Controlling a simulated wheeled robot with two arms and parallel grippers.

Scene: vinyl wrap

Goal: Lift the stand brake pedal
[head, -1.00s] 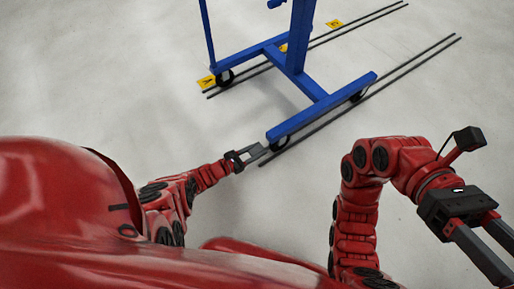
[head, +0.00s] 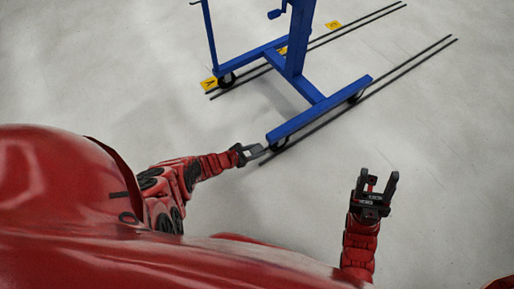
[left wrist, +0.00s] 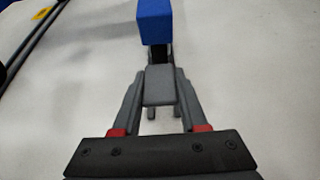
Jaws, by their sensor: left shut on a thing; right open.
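The blue stand (head: 320,112) stands on wheels on the floor, upper middle of the head view. Its brake pedal (left wrist: 159,86) is a flat grey plate by the near wheel, below the blue beam end (left wrist: 154,22) in the left wrist view. My left gripper (head: 258,150) is at the near end of the stand's beam, shut on the pedal; its fingers lie along both sides of the plate in the left wrist view (left wrist: 160,80). My right gripper (head: 378,174) is open and empty, right of and below the stand, apart from it.
Two pairs of dark floor rails (head: 420,61) run diagonally under the stand's wheels. Yellow floor markers (head: 208,83) lie beside the far rails. The pale floor around my right gripper is clear.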

